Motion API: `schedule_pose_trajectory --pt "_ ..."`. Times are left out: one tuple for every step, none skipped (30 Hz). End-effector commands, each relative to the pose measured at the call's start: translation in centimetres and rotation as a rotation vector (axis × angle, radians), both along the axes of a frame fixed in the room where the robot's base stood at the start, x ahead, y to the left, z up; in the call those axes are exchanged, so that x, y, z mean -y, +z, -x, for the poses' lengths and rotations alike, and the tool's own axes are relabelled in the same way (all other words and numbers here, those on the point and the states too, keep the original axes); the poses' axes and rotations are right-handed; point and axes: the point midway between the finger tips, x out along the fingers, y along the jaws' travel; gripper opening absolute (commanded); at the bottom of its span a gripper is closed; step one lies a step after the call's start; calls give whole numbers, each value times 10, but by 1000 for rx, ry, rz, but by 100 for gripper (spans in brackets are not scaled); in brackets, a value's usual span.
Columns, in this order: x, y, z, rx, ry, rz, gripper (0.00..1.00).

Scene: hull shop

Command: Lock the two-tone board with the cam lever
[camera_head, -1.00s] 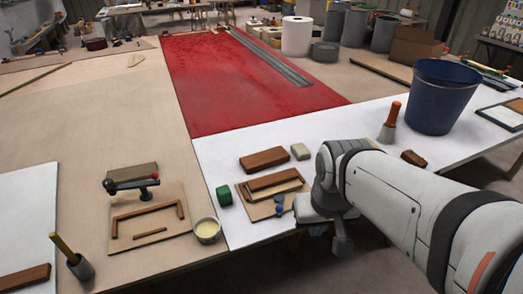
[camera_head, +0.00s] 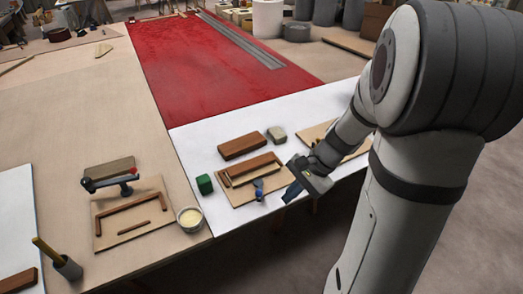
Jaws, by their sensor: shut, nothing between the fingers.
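A light plywood base (camera_head: 243,197) lies on the white-topped part of the bench and carries a brown wooden frame. A brown board (camera_head: 250,166) lies at this frame; its two tones are not clear at this size. A small blue piece (camera_head: 258,189), which looks like the cam lever, stands at the front right of the base. My gripper (camera_head: 289,194) is shut and empty, tilted down, just right of the base and the blue piece. It appears apart from them, though the gap is hard to judge.
A second base (camera_head: 103,238) with a wooden frame and a red-knobbed black clamp (camera_head: 111,181) lies at left. The red sheet (camera_head: 215,75) behind is mostly clear.

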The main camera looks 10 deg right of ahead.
Motion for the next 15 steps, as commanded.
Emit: schedule_pose_trajectory --pt "11 -10 -10 -53 -111 -65 0" --pt "17 -15 -15 -77 -173 -101 0" --pt "25 -23 -23 -108 -259 -149 0" --pt "30 -29 -28 -131 -317 -183 0" --pt "37 -35 -33 -152 -374 -216 0" --pt "44 -43 -39 -178 -450 -260 0" --pt "51 -48 -42 -196 -501 -290 0" --pt "56 -54 -46 -212 -548 -316 0" --pt "63 -61 -50 -232 -606 -350 0" --pt "68 -65 -52 -244 -645 -372 0" --pt "72 -70 -54 -255 -678 -393 0" --pt "77 -75 -57 -268 -716 -415 0" --pt "81 -77 -58 -274 -741 -429 0" --pt "83 -80 -59 -281 -760 -441 0" --pt "86 -83 -61 -287 -781 -453 0"
